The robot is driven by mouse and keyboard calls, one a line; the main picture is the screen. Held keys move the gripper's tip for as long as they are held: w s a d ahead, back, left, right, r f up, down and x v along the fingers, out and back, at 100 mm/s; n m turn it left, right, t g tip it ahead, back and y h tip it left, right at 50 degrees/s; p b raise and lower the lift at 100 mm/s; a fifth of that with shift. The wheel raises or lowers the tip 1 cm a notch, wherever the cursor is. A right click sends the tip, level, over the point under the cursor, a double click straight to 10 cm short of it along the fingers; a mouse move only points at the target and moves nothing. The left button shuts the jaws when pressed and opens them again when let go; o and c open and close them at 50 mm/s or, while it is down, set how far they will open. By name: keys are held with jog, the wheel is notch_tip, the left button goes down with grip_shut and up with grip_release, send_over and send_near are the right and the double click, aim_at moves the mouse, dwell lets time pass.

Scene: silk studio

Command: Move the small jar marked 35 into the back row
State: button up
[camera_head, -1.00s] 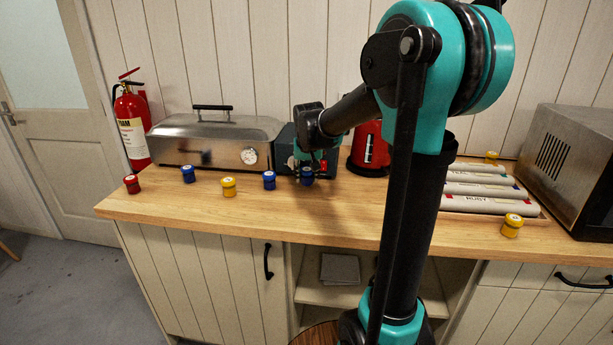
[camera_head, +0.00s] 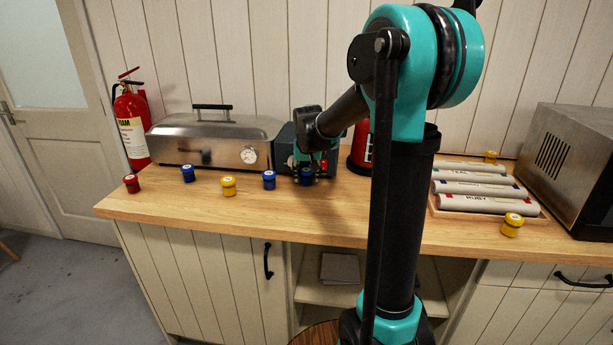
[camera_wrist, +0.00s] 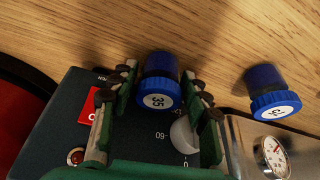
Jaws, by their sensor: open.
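The small jar marked 35 (camera_wrist: 158,82) is blue with a white label on its lid. In the wrist view it sits between the two fingers of my open gripper (camera_wrist: 159,72), with a finger on each side. I cannot tell whether the fingers touch it. In the head view the jar (camera_head: 306,177) stands on the wooden counter (camera_head: 200,207) in front of a dark green appliance (camera_head: 284,148). My gripper (camera_head: 312,165) is right at it, partly hiding it and the appliance.
Another blue jar (camera_head: 268,180) stands just left of it, then a yellow (camera_head: 228,186), a blue (camera_head: 188,174) and a red jar (camera_head: 131,184). A steel cooker (camera_head: 210,142) stands behind. Labelled rolls (camera_head: 480,188) lie in a tray at right, with yellow jars (camera_head: 512,225) beside it.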

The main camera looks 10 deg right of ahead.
jog(key=shift+r, duration=0.1)
jog(key=v, duration=1.2)
jog(key=shift+r, duration=0.1)
